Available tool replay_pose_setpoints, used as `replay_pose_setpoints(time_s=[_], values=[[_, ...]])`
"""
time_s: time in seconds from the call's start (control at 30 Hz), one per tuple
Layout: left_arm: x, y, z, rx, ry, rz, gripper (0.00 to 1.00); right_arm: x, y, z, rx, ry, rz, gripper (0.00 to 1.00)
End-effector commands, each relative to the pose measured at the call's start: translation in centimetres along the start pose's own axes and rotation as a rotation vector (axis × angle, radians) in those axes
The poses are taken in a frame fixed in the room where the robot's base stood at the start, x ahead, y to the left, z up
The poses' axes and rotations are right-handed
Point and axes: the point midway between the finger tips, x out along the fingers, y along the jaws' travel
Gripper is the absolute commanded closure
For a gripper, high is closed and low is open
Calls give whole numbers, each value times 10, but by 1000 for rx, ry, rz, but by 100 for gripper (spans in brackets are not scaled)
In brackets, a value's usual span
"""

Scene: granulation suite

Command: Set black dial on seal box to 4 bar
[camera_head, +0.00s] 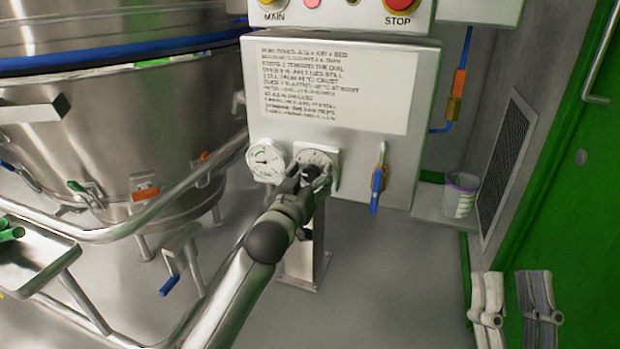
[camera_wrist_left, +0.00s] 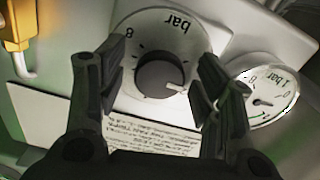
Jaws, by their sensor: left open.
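The seal box (camera_head: 400,70) is a light grey panel with printed text on its front. Its black dial (camera_wrist_left: 160,76) is a round knob on a white plate marked "bar" and "8". In the left wrist view, which is turned over, a white pointer mark (camera_wrist_left: 174,88) on the knob points right and slightly down; the reading is too unclear to tell. My left gripper (camera_wrist_left: 152,72) is open, one finger each side of the knob, with gaps visible. In the head view my left gripper (camera_head: 306,183) covers most of the dial.
A round pressure gauge (camera_head: 265,161) sits close beside the dial. A blue-handled valve (camera_head: 377,185) hangs to the right. A steel vessel (camera_head: 130,120) with a curved rail fills the left. A white cup (camera_head: 460,194) stands on a ledge at right.

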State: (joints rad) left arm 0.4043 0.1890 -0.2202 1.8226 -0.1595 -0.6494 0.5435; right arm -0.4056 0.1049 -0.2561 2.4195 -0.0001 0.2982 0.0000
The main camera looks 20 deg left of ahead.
Motion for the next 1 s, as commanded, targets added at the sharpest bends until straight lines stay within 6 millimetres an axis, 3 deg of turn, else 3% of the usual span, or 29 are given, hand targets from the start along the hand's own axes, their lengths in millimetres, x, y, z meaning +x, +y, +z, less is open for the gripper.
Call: replay_pose_setpoints(time_s=[0.1,0.47,0.67,0.87,1.0], values=[[0,0,0,0,0,0,41,0,0,0,0,-1,0,60],[0,0,0,0,0,0,86,0,0,0,-1,-1,0,60],[0,0,0,7,-1,0,86,1,0,2,-1,-16,1,60],[0,0,-1,42,-2,0,86,-1,3,27,-6,-160,7,60],[0,0,-2,87,-2,0,86,-7,7,54,-13,-321,14,60]])
